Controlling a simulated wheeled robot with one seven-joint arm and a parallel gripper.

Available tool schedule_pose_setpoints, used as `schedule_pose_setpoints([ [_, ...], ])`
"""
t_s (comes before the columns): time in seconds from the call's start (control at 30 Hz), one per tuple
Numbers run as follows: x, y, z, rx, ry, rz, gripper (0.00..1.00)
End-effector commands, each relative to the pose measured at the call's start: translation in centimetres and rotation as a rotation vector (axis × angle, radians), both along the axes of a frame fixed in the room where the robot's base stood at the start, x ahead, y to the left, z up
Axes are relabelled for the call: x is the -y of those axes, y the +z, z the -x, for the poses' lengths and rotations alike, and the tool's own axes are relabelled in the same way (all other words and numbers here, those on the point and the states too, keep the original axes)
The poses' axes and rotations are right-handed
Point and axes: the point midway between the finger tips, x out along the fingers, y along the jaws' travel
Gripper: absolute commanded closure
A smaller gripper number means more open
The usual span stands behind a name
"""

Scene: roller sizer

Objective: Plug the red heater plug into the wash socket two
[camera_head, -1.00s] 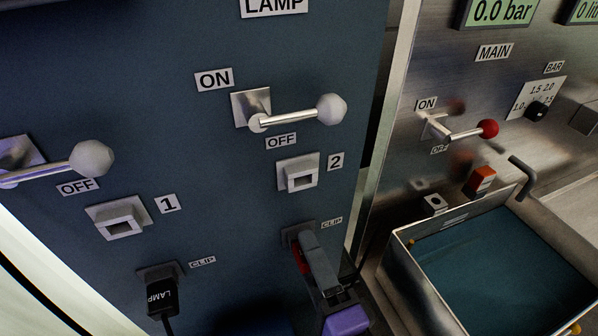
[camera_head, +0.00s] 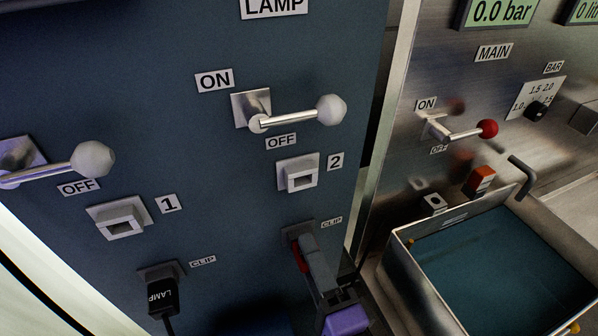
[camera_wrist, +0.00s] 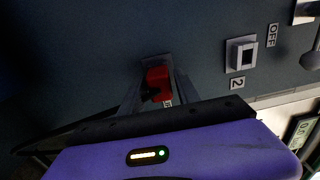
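The red plug (camera_head: 300,259) sits at the clip plate below socket 2 on the dark blue panel, mostly hidden by my gripper in the head view. My gripper (camera_wrist: 158,88) is at this plug, one finger on each side of it in the wrist view (camera_wrist: 158,76). Whether the fingers press on the plug cannot be told. Socket 2 (camera_head: 298,174) is a light square frame with a dark slot, empty, above the plug. It also shows in the wrist view (camera_wrist: 241,54), right of the plug.
A black plug marked LAMP (camera_head: 163,297) sits in the left clip below the empty socket 1 (camera_head: 118,218). A white-knobbed lever (camera_head: 298,116) juts out above socket 2. A steel basin (camera_head: 403,250) and a red-knobbed lever (camera_head: 465,131) are to the right.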

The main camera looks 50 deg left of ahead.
Motion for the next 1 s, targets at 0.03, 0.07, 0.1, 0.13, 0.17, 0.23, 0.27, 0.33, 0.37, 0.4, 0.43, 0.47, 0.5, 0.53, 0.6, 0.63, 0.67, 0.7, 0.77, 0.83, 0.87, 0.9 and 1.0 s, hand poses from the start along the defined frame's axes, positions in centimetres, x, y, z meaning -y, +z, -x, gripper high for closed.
schedule_pose_setpoints([
  [0.03, 0.00, 0.00, 0.00, 0.000, 0.000, 0.000, 0.73],
  [0.07, 0.00, 0.00, 0.01, 0.000, 0.000, 0.000, 0.79],
  [0.1, 0.00, 0.00, 0.01, 0.000, 0.000, 0.000, 0.87],
  [0.13, 0.00, 0.00, 0.01, 0.000, 0.000, 0.000, 0.93],
  [0.17, 0.00, 0.01, 0.01, 0.000, 0.000, 0.000, 0.99],
  [0.23, 0.00, 0.01, 0.01, 0.000, 0.000, 0.000, 1.00],
  [0.27, 0.00, 0.01, 0.01, 0.000, 0.000, 0.000, 1.00],
  [0.33, 0.00, 0.01, 0.01, 0.000, 0.000, 0.000, 1.00],
  [0.37, 0.00, 0.01, 0.01, 0.000, 0.000, 0.000, 1.00],
  [0.4, 0.00, 0.01, 0.01, 0.000, 0.000, 0.000, 1.00],
  [0.43, 0.00, 0.01, 0.01, 0.000, 0.000, 0.000, 1.00],
  [0.47, 0.00, 0.01, 0.01, 0.000, 0.000, 0.000, 1.00],
  [0.5, -0.01, 0.01, 0.01, 0.000, 0.000, 0.000, 1.00],
  [0.53, -0.02, 0.01, 0.01, 0.000, 0.000, 0.000, 1.00],
  [0.6, -0.02, 0.02, 0.01, 0.000, 0.000, 0.000, 1.00],
  [0.63, -0.02, 0.02, 0.01, 0.000, 0.000, 0.000, 1.00],
  [0.67, -0.02, 0.02, 0.01, 0.000, 0.000, 0.000, 1.00],
  [0.7, -0.02, 0.02, 0.01, 0.000, 0.000, 0.000, 1.00],
  [0.77, -0.02, 0.02, 0.01, 0.000, 0.000, 0.000, 1.00],
  [0.83, -0.02, 0.02, 0.01, 0.000, 0.000, 0.000, 1.00],
  [0.87, -0.02, 0.02, 0.01, 0.000, 0.000, 0.000, 1.00],
  [0.9, -0.02, 0.02, 0.01, 0.000, 0.000, 0.000, 1.00],
  [1.0, -0.02, 0.03, 0.01, 0.000, 0.000, 0.000, 1.00],
])
